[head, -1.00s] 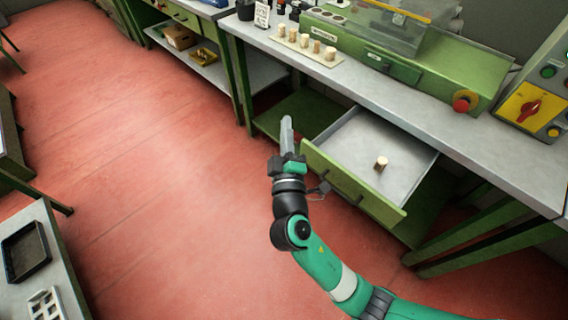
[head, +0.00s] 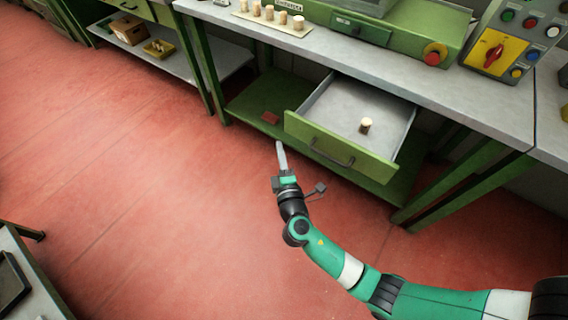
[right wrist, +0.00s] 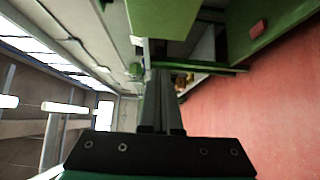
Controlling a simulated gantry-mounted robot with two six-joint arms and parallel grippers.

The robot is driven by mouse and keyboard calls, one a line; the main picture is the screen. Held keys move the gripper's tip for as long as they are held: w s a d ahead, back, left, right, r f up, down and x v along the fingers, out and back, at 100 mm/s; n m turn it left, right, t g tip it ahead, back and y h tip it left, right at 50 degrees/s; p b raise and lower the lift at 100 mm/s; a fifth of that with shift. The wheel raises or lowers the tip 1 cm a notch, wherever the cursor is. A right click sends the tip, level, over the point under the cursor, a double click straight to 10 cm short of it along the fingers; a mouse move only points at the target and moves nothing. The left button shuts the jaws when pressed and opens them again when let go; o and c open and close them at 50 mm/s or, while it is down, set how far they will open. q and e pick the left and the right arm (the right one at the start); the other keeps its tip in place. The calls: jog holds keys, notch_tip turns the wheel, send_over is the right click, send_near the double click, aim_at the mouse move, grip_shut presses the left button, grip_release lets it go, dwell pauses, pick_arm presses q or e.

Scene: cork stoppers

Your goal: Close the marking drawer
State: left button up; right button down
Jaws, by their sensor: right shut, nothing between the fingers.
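The marking drawer (head: 338,146) has a green front with a dark handle (head: 332,153). It stands pulled out under the workbench, and one cork stopper (head: 366,125) stands upright inside it. My right gripper (head: 281,155) is shut and empty. In the head view it shows left of the drawer front and a little nearer, with no contact that I can make out. In the right wrist view its closed fingers (right wrist: 161,100) point ahead, and a green panel (right wrist: 165,18), probably the drawer front, shows at the top. My left gripper is not in view.
The bench top (head: 400,78) carries a row of corks on a board (head: 272,22), a green machine and a control box (head: 510,40). A small red block (head: 270,118) lies on the green lower shelf (head: 255,100).

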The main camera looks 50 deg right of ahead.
jog(key=w+d+b, duration=0.1)
jog(key=w+d, duration=0.2)
jog(key=d, duration=0.2)
jog(key=shift+w+d, duration=0.15)
jog(key=shift+d, duration=0.2)
jog(key=shift+d, duration=0.15)
